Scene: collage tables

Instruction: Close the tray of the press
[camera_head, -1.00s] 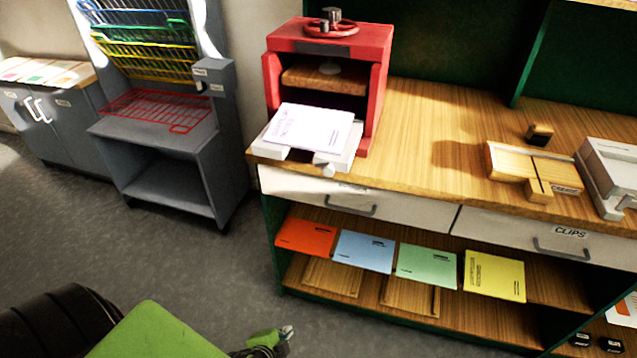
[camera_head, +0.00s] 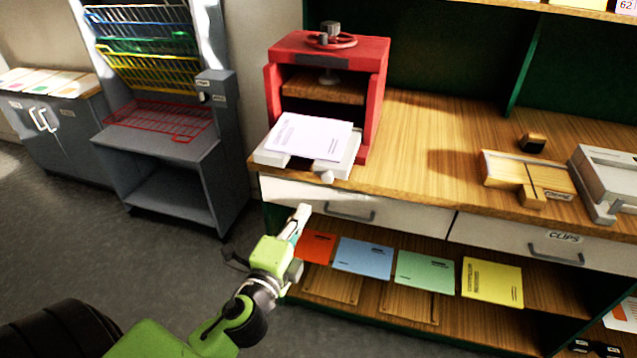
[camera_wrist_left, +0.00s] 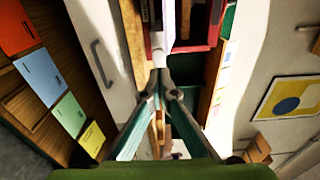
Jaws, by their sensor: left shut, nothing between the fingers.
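The red press (camera_head: 328,85) stands at the left end of the wooden bench. Its white tray (camera_head: 343,167) is pulled out at the front, with white papers (camera_head: 308,137) lying on it and a pale knob (camera_head: 327,177) on its front edge. My left gripper (camera_head: 302,214) is shut and empty. It is below and in front of the tray, near the left drawer front, apart from the tray. In the left wrist view the closed fingers (camera_wrist_left: 160,75) point towards the press, whose red side (camera_wrist_left: 216,22) shows at the top. My right gripper is not in view.
White drawers (camera_head: 400,210) with grey handles run under the bench top. Coloured booklets lie on the shelf below, including a blue one (camera_head: 363,255). A grey rack (camera_head: 165,145) with coloured wire trays stands left. A wooden block piece (camera_head: 527,175) is on the bench at right.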

